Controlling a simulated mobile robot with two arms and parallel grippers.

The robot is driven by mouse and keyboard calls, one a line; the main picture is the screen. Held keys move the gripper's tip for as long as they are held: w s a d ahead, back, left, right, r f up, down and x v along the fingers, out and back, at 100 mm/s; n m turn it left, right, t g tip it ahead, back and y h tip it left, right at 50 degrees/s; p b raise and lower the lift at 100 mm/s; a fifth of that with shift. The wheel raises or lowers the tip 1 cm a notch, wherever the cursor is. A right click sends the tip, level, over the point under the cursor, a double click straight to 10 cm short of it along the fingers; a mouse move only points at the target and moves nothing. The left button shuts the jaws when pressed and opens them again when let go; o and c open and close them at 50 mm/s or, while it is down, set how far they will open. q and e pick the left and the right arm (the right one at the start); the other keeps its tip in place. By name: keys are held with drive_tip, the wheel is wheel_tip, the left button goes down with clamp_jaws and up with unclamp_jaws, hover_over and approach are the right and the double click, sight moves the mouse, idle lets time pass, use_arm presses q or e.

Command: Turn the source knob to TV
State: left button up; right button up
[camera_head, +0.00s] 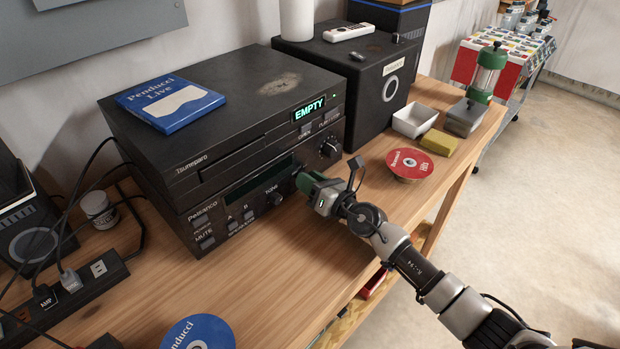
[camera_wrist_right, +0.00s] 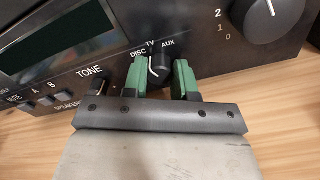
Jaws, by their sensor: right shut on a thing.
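The source knob (camera_wrist_right: 160,69) is a small black knob on the front of the lower black stereo unit (camera_head: 234,209), under the labels DISC, TV and AUX. Its white mark points up and slightly left, near TV; I cannot tell if it lines up exactly. My right gripper (camera_wrist_right: 158,78) has its green fingers on both sides of the knob and is shut on it. In the head view my right gripper (camera_head: 302,178) is at the stereo's front panel and hides the knob. My left gripper is not in view.
The tone knob (camera_wrist_right: 98,87) is close left of the fingers; a large numbered knob (camera_wrist_right: 266,14) is to the right. An upper unit (camera_head: 228,103) reading EMPTY sits on top. A red disc stack (camera_head: 409,163) and a blue disc (camera_head: 199,335) lie on the wooden bench (camera_head: 280,290).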

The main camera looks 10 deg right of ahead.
drive_tip(key=m+p, duration=0.2)
drive_tip(key=m, duration=0.3)
idle(0.5)
drive_tip(key=o, duration=0.9)
drive_tip(key=shift+o, duration=0.2)
drive_tip(key=v, duration=1)
drive_tip(key=shift+f+b, duration=0.15)
drive_tip(key=shift+b, duration=0.2)
drive_tip(key=shift+s+d, duration=0.25)
drive_tip(key=shift+s, duration=0.1)
